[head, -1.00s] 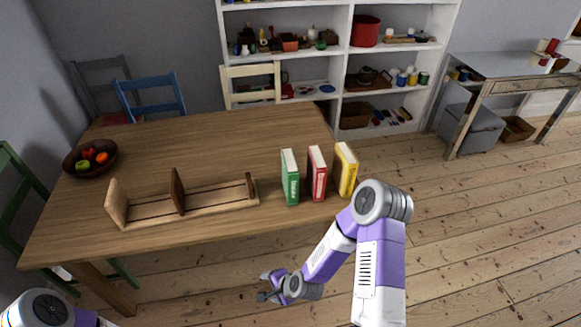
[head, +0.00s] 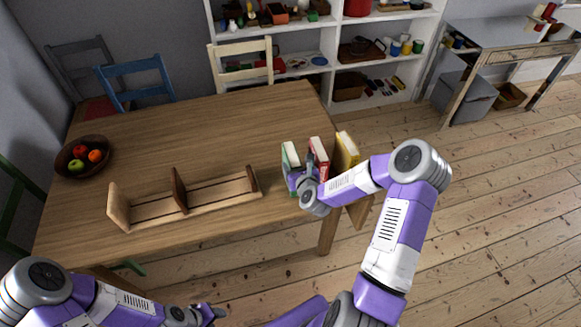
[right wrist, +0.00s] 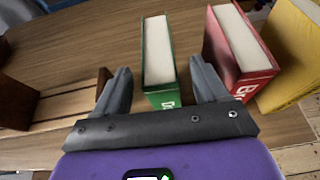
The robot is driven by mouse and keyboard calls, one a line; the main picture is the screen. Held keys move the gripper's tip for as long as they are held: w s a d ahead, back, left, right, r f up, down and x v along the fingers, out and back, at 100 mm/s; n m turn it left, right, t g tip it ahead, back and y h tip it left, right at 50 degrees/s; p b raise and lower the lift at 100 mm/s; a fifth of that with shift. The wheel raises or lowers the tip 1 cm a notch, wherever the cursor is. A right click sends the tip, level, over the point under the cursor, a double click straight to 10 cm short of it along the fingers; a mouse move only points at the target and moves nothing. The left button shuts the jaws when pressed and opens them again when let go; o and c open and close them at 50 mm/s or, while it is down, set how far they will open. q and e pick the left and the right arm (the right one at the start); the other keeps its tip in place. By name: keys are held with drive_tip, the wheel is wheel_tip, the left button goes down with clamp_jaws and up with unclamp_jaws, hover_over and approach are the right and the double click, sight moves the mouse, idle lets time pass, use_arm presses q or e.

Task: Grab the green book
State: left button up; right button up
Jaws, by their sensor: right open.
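The green book (head: 290,153) stands upright on the wooden table, leftmost of three books. It also shows in the right wrist view (right wrist: 157,55). My right gripper (head: 298,178) is at the near end of the green book and covers part of it in the head view. In the right wrist view my right gripper (right wrist: 160,78) is open, with one finger on each side of the book's near end and gaps visible on both sides. My left gripper (head: 208,313) is low at the bottom of the head view, away from the books, its jaws unclear.
A red book (head: 318,155) and a yellow book (head: 346,150) stand to the right of the green one. A wooden book rack (head: 222,190) is to the left on the table (head: 215,130). A fruit bowl (head: 66,163) stands at the far left.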

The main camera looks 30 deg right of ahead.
sight(293, 159)
drive_tip(key=shift+x, duration=2.7)
clamp_jaws()
drive_tip(key=shift+w+r, duration=0.1)
